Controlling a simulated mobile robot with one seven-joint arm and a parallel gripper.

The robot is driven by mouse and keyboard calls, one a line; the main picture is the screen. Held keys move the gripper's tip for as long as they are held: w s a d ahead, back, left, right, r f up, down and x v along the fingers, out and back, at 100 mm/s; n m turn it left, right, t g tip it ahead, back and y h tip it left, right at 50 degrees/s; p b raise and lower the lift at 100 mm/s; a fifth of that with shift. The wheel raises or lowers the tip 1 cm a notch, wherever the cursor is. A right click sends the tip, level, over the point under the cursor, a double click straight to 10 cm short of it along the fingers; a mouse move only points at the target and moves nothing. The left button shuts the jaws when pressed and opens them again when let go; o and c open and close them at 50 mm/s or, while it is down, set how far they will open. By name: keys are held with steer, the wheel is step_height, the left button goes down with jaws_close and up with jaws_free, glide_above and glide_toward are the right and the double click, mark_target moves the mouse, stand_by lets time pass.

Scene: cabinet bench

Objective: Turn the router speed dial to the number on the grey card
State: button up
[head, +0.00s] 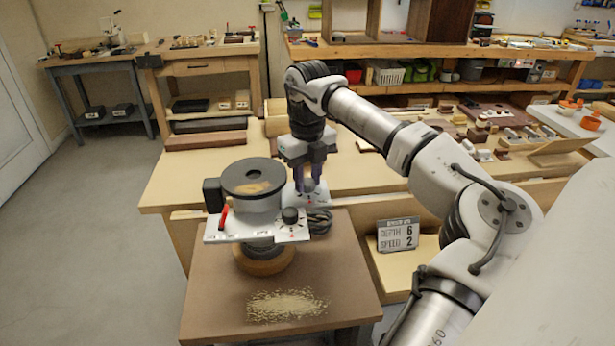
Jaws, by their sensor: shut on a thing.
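A router (252,190) with a round dark top stands on a small brown table. A dark dial (290,215) with a red mark beside it sits on its front pale plate. A second dark dial (309,185) sits on another pale plate just behind and to the right. My gripper (308,182) points down over this rear dial and is shut on it. Its fingers partly hide the dial, and its setting is unreadable. The labels on the plates are too small to tell which dial is speed. The grey card (398,234) reads DEPTH 6 and SPEED 2.
A red lever (224,217) stands at the router's left. Sawdust (287,305) lies on the brown table (220,310). A wooden bench (180,185) behind holds blocks and small parts. The floor at left is clear.

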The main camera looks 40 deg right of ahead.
steer(key=o, duration=1)
